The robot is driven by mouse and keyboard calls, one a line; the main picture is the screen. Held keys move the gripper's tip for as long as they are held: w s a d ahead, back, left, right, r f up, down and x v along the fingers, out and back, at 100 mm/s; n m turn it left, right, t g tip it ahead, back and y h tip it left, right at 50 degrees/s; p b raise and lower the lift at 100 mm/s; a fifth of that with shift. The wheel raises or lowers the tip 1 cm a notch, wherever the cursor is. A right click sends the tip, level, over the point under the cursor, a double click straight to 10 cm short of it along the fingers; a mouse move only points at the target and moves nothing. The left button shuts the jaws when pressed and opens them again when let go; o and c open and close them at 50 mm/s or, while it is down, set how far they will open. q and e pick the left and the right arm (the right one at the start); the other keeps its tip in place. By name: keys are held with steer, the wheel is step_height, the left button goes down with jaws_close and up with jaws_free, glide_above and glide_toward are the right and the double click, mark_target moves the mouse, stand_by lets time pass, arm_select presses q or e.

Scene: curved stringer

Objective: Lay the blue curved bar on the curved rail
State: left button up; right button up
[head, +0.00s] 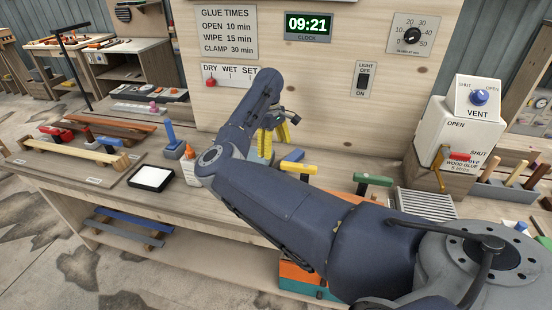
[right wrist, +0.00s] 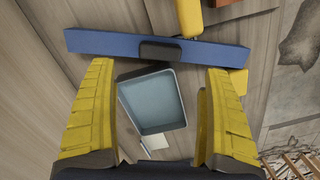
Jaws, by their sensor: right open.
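The blue bar (right wrist: 210,52) shows across the top of the right wrist view, with a dark block (right wrist: 160,50) at its middle. My right gripper (right wrist: 155,110) is open there, its yellow fingers apart and nothing between them; the bar lies beyond the fingertips. In the head view my right gripper (head: 268,140) is over the bench, partly behind its own arm. A small blue piece (head: 292,155) shows beside it; I cannot tell if it is the same bar. A pale curved rail (head: 80,149) lies on the left bench. My left gripper is out of view.
A grey-blue tray (right wrist: 155,103) and a small pale card lie below my right gripper. Yellow-handled (head: 298,168) and green-handled (head: 373,179) tools stand near my arm. A white-topped pad (head: 152,178) and a glue bottle (head: 189,165) stand left of it.

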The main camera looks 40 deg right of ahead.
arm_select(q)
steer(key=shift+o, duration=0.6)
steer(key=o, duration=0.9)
arm_select(e)
steer(key=r, duration=0.3)
steer(key=shift+w+a+r, duration=0.1)
steer(key=shift+w+r, duration=0.1)
steer(key=shift+r, duration=0.05)
